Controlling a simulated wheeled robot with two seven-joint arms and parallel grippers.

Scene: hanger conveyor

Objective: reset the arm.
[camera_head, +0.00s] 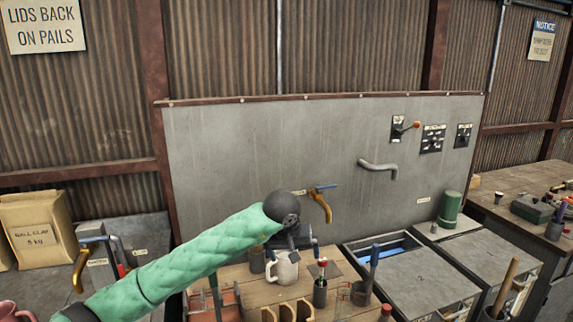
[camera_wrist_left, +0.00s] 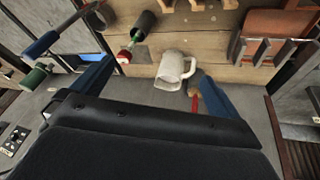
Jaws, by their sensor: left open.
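My left arm reaches in from the left in a green sleeve, with a dark wrist ball at its end. My left gripper (camera_head: 291,240) hangs below that ball over the wooden bench (camera_head: 245,275), and its fingers are hard to make out in the head view. In the left wrist view the gripper (camera_wrist_left: 154,66) has its two blue fingers wide apart. A white mug (camera_head: 284,268) stands on the bench below it. The mug (camera_wrist_left: 174,70) also shows beyond the fingers in the wrist view, and nothing is held. My right gripper is not in view.
A brass tap (camera_head: 320,203) and a bent grey pipe (camera_head: 378,168) stick out of the grey back panel (camera_head: 230,150). Dark pots with tools (camera_head: 320,290) stand right of the mug. Grey lidded bins (camera_head: 425,280) and a green canister (camera_head: 449,208) are further right.

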